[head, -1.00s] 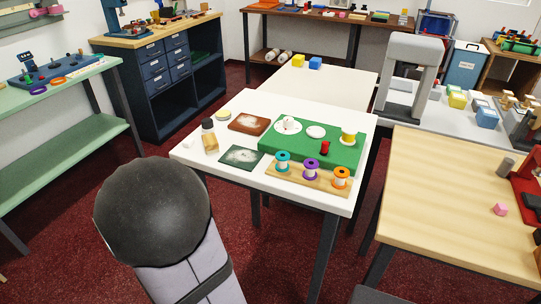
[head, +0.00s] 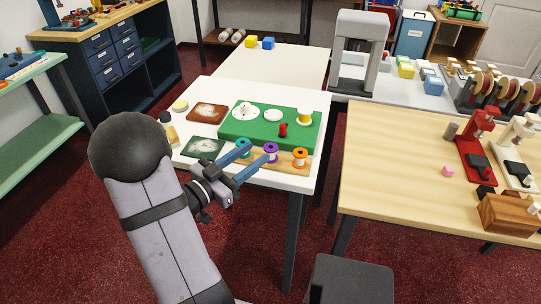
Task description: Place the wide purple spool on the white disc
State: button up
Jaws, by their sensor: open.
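The purple spool (head: 271,148) stands on a wooden board (head: 284,163) between a teal spool (head: 244,146) and an orange spool (head: 300,158). A bare white disc (head: 273,115) lies on the green slab (head: 231,129) behind the board. Another white disc (head: 237,113) at its left bears a small pale object, and a yellow spool (head: 304,115) stands on a pale disc at its right. My gripper (head: 255,153) is open, its two blue fingers pointing toward the teal and purple spools. A fingertip overlaps the lower purple spool in view; I cannot tell whether they touch.
A small red spool (head: 283,130) stands on the slab between the bare disc and the spool row. A brown tile (head: 207,112) and a dark green tile (head: 203,147) lie left of the slab. A wooden table (head: 390,165) stands to the right, across a gap.

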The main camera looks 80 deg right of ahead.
aim_at(265, 150)
jog(key=shift+s+a+f+n, duration=0.2)
jog(key=shift+f+n, duration=0.1)
jog(key=shift+f, duration=0.1)
jog(key=shift+p+x, duration=0.55)
jog(key=shift+x, duration=3.15)
jog(key=c, duration=0.9)
jog(key=shift+o, duration=0.2)
jog(key=shift+r, duration=0.1)
notch_tip(265, 150, up, 10)
jog(key=shift+p, duration=0.6)
